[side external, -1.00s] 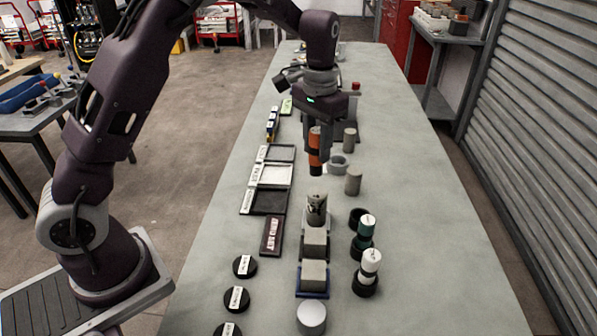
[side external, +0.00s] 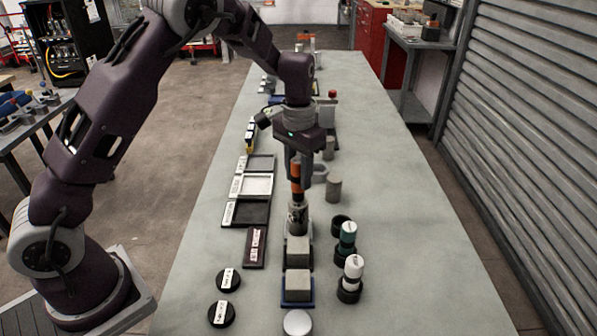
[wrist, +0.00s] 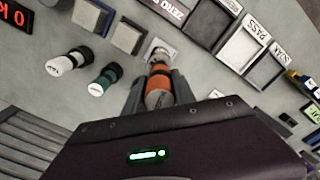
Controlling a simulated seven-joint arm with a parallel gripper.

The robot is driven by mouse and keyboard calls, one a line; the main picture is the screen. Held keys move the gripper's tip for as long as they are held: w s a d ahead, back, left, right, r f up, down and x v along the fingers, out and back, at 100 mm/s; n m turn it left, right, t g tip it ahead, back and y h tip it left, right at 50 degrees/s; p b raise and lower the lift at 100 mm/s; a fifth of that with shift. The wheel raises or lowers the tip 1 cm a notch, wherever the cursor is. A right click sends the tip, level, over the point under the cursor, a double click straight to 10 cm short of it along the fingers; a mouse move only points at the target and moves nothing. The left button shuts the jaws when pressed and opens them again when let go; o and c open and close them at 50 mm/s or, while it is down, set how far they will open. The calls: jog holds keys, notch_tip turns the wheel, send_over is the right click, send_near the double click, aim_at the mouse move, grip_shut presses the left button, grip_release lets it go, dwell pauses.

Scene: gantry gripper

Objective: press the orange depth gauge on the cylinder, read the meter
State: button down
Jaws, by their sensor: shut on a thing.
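My gripper (side external: 297,168) is shut on the orange depth gauge (side external: 297,182), which has dark bands and is held upright. The gauge also shows between my fingers in the wrist view (wrist: 158,84). Its lower end is at the top of the grey cylinder (side external: 297,216), which stands in a light holder. The cylinder shows just past the gauge in the wrist view (wrist: 160,53). I cannot tell whether gauge and cylinder touch. A meter display (wrist: 13,14) with red characters is cut off at the wrist view's corner; only part of its reading shows.
Two grey blocks (side external: 298,250) stand in front of the cylinder. Labelled trays (side external: 245,212) and a dark plate (side external: 255,247) lie left. A grey post (side external: 333,189) stands behind right. The table's right side is clear.

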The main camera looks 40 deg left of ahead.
aim_at(299, 160)
jog(key=shift+f, duration=0.6)
dwell(1.4)
jog(key=shift+r, duration=3.55)
